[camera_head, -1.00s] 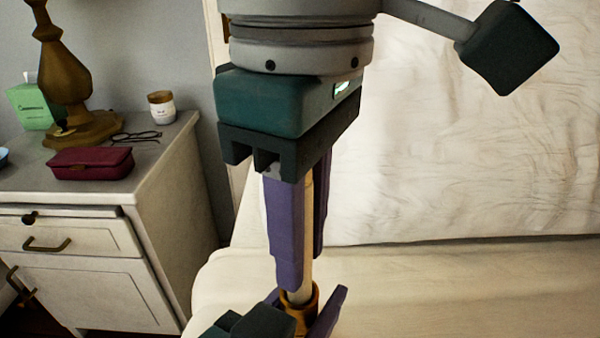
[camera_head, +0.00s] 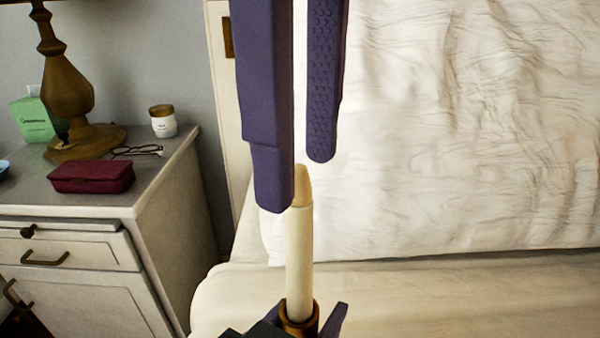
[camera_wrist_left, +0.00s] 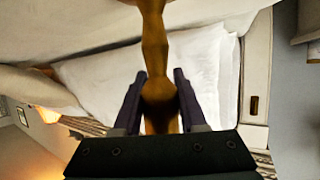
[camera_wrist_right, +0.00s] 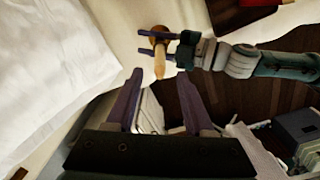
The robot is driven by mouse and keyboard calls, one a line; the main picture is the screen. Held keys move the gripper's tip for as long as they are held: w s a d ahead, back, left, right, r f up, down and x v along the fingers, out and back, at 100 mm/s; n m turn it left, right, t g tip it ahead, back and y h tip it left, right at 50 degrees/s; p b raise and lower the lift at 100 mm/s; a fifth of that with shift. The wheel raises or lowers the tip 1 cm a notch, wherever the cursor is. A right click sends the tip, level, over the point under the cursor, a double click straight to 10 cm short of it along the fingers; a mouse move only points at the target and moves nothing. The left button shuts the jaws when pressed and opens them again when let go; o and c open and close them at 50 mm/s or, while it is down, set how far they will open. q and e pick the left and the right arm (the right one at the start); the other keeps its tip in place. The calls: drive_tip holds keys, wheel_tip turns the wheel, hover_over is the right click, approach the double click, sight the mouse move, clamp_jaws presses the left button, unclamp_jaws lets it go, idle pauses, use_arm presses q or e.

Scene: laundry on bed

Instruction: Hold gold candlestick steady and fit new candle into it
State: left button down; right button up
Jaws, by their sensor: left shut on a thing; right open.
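A cream candle (camera_head: 299,250) stands upright in the cup of the gold candlestick (camera_head: 300,322) in the head view. My left gripper (camera_head: 305,325) is shut on the candlestick near its cup; the left wrist view shows the candlestick (camera_wrist_left: 154,45) between the fingers (camera_wrist_left: 160,90). My right gripper (camera_head: 297,182) is open above the candle, its fingers apart on either side near the candle's tip. The right wrist view shows the candle (camera_wrist_right: 158,68) ahead of the open fingers (camera_wrist_right: 160,78). The candlestick's lower part is out of the head view.
A bed with white bedding (camera_head: 450,130) lies behind and to the right. At left, a nightstand (camera_head: 70,225) carries a lamp (camera_head: 70,95), a dark red case (camera_head: 92,177), glasses (camera_head: 138,150), a jar (camera_head: 162,121) and a green box (camera_head: 33,120).

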drive_tip(key=shift+r, duration=1.5)
use_arm(q)
drive_tip(key=shift+c, duration=1.9)
unclamp_jaws()
